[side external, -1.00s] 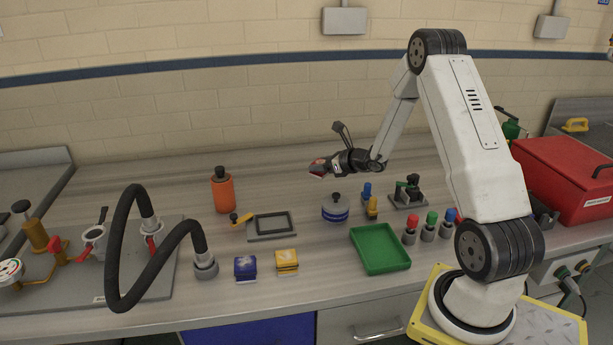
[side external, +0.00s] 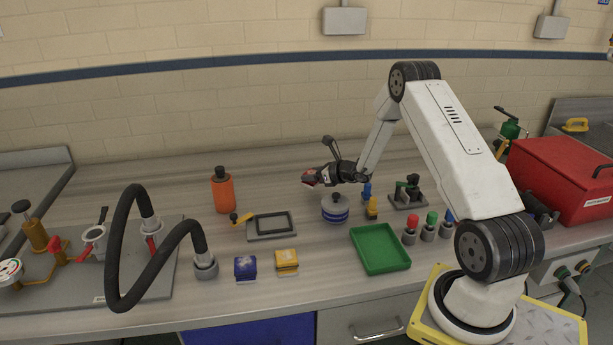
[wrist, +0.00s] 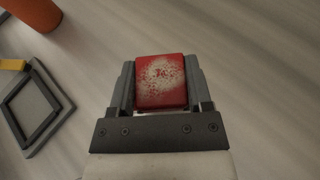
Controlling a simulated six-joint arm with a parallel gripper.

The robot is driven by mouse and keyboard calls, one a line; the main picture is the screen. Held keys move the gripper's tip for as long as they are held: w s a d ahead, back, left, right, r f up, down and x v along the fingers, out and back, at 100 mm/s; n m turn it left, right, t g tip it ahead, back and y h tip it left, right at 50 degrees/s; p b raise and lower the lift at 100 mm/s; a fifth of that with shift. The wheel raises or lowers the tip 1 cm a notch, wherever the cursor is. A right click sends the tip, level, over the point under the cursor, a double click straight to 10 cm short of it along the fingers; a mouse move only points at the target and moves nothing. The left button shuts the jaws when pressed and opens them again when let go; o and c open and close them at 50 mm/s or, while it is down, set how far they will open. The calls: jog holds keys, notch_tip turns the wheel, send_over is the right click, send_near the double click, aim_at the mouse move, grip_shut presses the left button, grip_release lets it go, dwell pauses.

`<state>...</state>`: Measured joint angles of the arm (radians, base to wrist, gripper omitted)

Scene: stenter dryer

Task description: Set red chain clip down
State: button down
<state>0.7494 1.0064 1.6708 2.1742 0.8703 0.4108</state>
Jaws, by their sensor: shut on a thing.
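The red chain clip (wrist: 161,82) is a red block with a pale, speckled worn patch on its face. In the wrist view it sits between the two fingers of my gripper (wrist: 160,85), which is shut on it. In the side view my gripper (side external: 316,177) holds the red clip (side external: 309,178) above the bench, behind and slightly left of the round blue-and-grey pot. The clip appears apart from the bench top; its exact height is hard to tell.
The grey square frame (side external: 271,226) and orange bottle (side external: 223,194) stand to the left. The blue-banded pot (side external: 335,208) is close in front. A blue block (side external: 245,268), yellow block (side external: 287,262) and green tray (side external: 380,250) lie nearer the front. Bare bench (side external: 275,180) surrounds the clip.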

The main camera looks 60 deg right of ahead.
jog(key=shift+f, duration=1.45)
jog(key=shift+f, duration=0.15)
grip_release()
jog(key=shift+s+r, duration=0.1)
jog(key=shift+r, duration=0.1)
jog(key=v, duration=1.2)
